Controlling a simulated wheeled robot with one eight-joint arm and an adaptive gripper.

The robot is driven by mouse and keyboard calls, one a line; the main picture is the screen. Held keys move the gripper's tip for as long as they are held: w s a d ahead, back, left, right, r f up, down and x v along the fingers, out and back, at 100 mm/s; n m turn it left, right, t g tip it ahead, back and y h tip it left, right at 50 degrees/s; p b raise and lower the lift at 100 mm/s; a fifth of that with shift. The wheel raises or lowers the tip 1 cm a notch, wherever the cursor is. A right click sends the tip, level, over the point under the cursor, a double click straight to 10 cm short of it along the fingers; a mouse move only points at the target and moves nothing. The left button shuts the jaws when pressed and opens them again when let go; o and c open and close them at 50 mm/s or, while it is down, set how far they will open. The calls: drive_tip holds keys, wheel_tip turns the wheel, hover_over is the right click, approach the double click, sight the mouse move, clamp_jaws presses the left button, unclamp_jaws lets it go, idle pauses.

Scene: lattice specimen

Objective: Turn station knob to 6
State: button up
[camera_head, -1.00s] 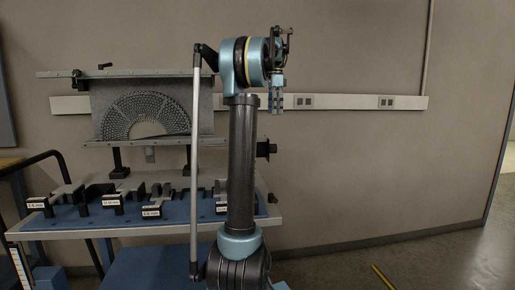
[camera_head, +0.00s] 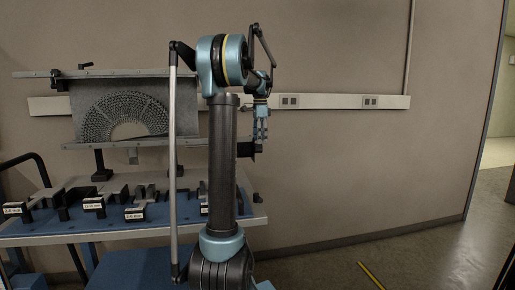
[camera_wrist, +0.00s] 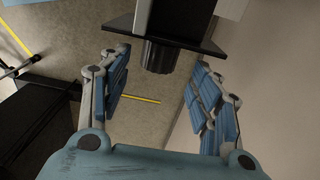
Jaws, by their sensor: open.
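The station knob (camera_wrist: 158,57) is dark and ribbed and sits under a black plate (camera_wrist: 175,32) at the top of the wrist view. No number can be read on it. My gripper (camera_wrist: 160,88) is open, with a blue-padded finger on each side of the picture and nothing held between them. The knob appears in the gap between the fingers, nearer the top; I cannot tell how far ahead it is. In the head view my gripper (camera_head: 261,136) hangs pointing down at the right end of the lattice fixture (camera_head: 120,110), partly covering the knob area.
A bench (camera_head: 100,236) below the fixture carries several labelled black blocks (camera_head: 135,213). A rail with sockets (camera_head: 330,101) runs along the wall behind. The floor (camera_head: 420,258) to the right is clear apart from a yellow strip (camera_head: 371,275).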

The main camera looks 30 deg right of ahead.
sight(260, 145)
drive_tip(key=shift+f, duration=2)
drive_tip(key=c, duration=1.1)
